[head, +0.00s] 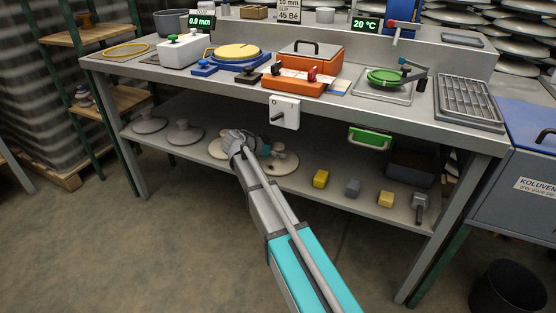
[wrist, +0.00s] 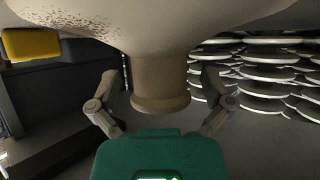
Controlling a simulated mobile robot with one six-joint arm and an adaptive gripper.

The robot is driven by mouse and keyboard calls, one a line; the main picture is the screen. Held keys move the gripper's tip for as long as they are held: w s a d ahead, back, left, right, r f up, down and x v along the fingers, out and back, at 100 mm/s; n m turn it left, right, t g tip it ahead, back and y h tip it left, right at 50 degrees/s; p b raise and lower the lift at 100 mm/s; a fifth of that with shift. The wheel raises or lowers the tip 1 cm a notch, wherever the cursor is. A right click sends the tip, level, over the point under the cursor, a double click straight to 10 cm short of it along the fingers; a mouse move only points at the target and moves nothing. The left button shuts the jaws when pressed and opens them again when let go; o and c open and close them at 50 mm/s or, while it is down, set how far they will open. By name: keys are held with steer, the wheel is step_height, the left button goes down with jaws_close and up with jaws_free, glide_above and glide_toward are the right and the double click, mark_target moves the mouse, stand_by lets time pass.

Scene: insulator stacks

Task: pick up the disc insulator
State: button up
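A beige disc insulator (head: 282,167) lies on the lower shelf of the bench, partly hidden behind my gripper (head: 264,150). In the wrist view the broad speckled disc insulator (wrist: 150,22) fills the top, and its thick brown neck (wrist: 160,75) with a flared end comes down the middle. My gripper (wrist: 161,85) has one finger on each side of this neck. The fingers are spread, with a visible gap between each and the neck. Another beige disc (head: 218,150) lies just left of my gripper, partly covered by my arm.
Two grey discs (head: 149,124) (head: 181,135) stand farther left on the lower shelf (head: 328,200). A yellow block (head: 320,178), also in the wrist view (wrist: 30,45), and other small blocks lie to the right. The bench top (head: 225,85) overhangs the shelf.

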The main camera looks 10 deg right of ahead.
jaws_close()
stand_by(0.3)
steer(key=shift+r, duration=0.2)
step_height(320, 180, up, 10)
steer(key=p, duration=1)
steer(key=shift+f, duration=0.2)
stand_by(0.6)
